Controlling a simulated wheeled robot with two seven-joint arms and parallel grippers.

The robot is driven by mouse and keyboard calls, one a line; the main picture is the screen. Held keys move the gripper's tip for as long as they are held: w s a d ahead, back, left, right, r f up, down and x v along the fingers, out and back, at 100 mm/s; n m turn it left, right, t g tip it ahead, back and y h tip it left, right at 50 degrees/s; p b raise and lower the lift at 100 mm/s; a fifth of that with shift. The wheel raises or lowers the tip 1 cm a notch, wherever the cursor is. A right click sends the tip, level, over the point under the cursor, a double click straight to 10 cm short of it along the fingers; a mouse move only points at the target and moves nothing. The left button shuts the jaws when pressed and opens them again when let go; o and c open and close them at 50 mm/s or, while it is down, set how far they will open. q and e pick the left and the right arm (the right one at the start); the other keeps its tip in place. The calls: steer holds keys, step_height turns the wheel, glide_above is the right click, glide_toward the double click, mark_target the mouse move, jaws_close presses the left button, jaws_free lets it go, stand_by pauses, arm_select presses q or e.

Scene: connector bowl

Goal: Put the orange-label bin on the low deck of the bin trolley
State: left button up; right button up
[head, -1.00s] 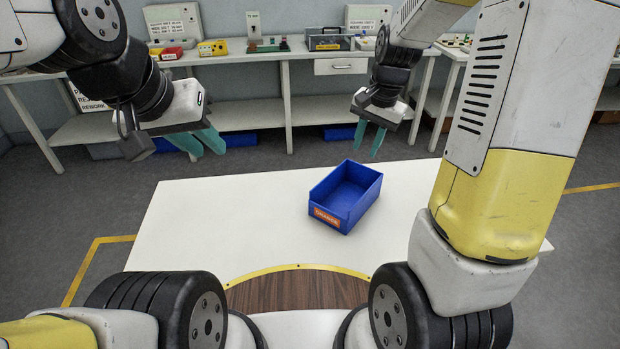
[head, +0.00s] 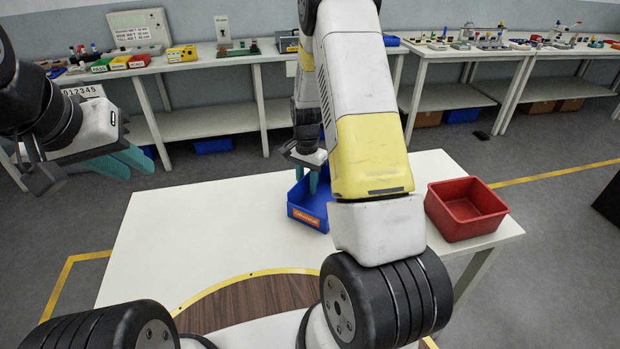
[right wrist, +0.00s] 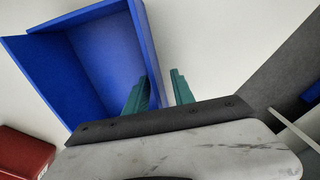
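The blue bin (head: 296,211) with an orange label (head: 306,217) stands on the white table, partly hidden behind my right arm. My right gripper (head: 310,182) is at the bin. In the right wrist view its teal fingers (right wrist: 160,92) are apart, one inside the bin (right wrist: 102,50) and one outside, with the bin's side wall between them. A gap shows between the wall and the outer finger. My left gripper (head: 122,160) hangs empty at the left, above and away from the table, its fingers slightly apart. I see no bin trolley.
A red bin (head: 466,208) stands on the table (head: 190,215) to the right of my right arm; its edge also shows in the right wrist view (right wrist: 22,153). The table's left half is clear. Benches with small parts line the back wall.

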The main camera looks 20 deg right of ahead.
steer(key=shift+f, duration=0.6)
jaws_close()
stand_by(1.0)
